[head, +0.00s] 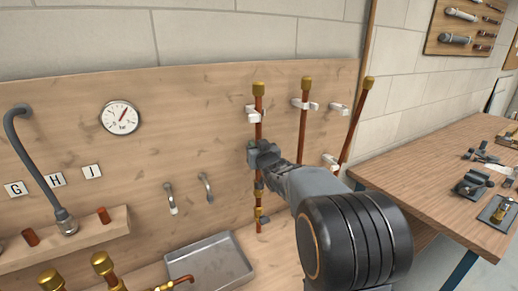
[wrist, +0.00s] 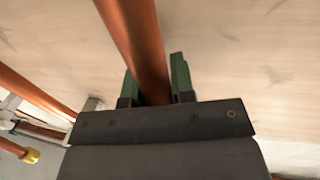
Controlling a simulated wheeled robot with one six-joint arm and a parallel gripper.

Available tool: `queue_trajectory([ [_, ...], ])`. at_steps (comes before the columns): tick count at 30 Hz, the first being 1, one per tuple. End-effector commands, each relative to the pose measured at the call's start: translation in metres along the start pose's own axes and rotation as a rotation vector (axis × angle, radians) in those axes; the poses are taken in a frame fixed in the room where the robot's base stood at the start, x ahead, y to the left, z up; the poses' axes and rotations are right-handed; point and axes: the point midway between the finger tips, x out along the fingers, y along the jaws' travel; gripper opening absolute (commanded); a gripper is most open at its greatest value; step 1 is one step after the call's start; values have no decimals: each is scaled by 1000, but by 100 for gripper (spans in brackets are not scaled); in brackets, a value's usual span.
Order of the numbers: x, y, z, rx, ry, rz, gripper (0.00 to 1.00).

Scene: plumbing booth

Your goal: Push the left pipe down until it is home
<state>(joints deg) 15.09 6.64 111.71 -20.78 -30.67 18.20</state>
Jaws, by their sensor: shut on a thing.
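The left pipe (head: 259,105) is a copper pipe with a brass cap on top, standing upright against the wooden panel in the head view. A white clip (head: 252,114) sits at its upper part. My gripper (head: 254,150) is at the pipe's middle, below that clip. In the wrist view the copper pipe (wrist: 139,45) runs between the green fingers of my gripper (wrist: 155,84), which are shut on it. Brass fittings (head: 259,211) show on the line below my gripper. My arm hides part of the area to the right, and the exact joint depth cannot be told.
Two more capped pipes, the middle one (head: 303,125) and a tilted right one (head: 356,118), stand to the right. A pressure gauge (head: 121,118) hangs at left. A grey tray (head: 209,265) lies below. A workbench (head: 430,165) with tools stands at right.

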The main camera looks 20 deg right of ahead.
Motion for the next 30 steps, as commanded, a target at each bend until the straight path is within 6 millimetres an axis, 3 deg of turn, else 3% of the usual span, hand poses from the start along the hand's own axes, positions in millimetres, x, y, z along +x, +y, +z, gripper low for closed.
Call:
queue_trajectory([
  [3,0,0,7,1,-18,1,0],
  [4,0,0,7,1,-19,1,24],
  [12,0,0,5,0,-15,1,48],
  [23,-9,0,4,-1,-11,1,48],
  [30,-52,1,4,-2,-10,3,48],
])
